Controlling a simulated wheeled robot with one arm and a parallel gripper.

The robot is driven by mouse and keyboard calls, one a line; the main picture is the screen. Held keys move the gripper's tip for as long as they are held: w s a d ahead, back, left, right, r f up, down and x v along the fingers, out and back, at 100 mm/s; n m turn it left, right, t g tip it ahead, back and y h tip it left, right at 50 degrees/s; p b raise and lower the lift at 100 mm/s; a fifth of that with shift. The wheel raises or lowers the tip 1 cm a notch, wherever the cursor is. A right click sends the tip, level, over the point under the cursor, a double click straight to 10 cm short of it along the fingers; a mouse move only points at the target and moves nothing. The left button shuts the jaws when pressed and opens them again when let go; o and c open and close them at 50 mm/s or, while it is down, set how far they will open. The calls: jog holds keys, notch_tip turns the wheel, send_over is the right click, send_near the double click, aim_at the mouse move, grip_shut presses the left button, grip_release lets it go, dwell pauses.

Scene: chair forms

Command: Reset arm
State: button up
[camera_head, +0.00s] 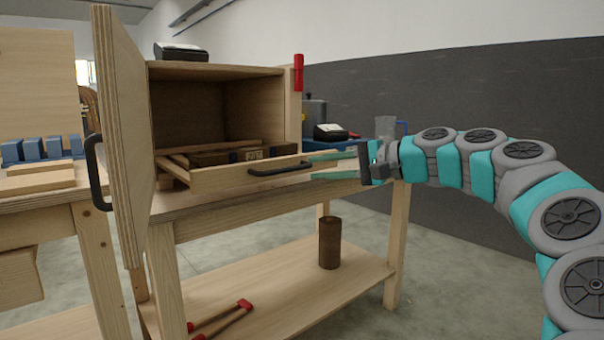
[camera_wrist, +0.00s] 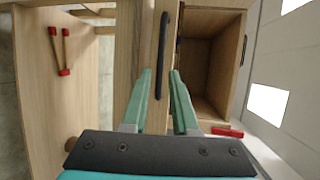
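My gripper (camera_head: 335,165) reaches in from the right in the head view, with its two green fingers apart and nothing between them. It also shows in the wrist view (camera_wrist: 162,85), fingers open. Just left of the fingertips is the black handle (camera_head: 280,168) of a pulled-out wooden drawer (camera_head: 220,179). The handle also shows in the wrist view (camera_wrist: 164,45); whether a finger touches it I cannot tell. The drawer belongs to a wooden cabinet (camera_head: 215,70) whose door (camera_head: 120,130) stands open at the left.
The cabinet stands on a wooden workbench (camera_head: 260,202). A brown cylinder (camera_head: 329,243) and red-ended tools (camera_head: 222,317) are on the lower shelf. A clear jug (camera_head: 386,127) stands behind my gripper. A second bench with blue blocks (camera_head: 42,148) is at left. Floor at right is clear.

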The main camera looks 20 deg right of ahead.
jog(key=s+a+f+n+g+h+p, duration=0.1)
jog(key=s+a+f+n+g+p, duration=0.2)
jog(key=s+a+f, duration=0.5)
jog(key=s+a+f+n+g+h, duration=0.2)
jog(key=s+a+f+n+g, duration=0.25)
jog(key=a, duration=0.85)
jog(key=s+f+n+g+h+p, duration=0.2)
jog(key=s+f+g+h, duration=0.15)
jog(key=s+f, duration=0.75)
jog(key=s+d+f+g+h+p, duration=0.1)
jog(key=s+d+f+h, duration=0.1)
jog(key=s, duration=0.4)
jog(key=s+d+f+n+g+h, duration=0.1)
jog(key=s+d+f+h, duration=0.1)
jog(key=s+d+f, duration=0.3)
jog(key=shift+s+f+g+p, duration=0.35)
jog(key=shift+s+g, duration=0.05)
jog(key=shift+s, duration=0.7)
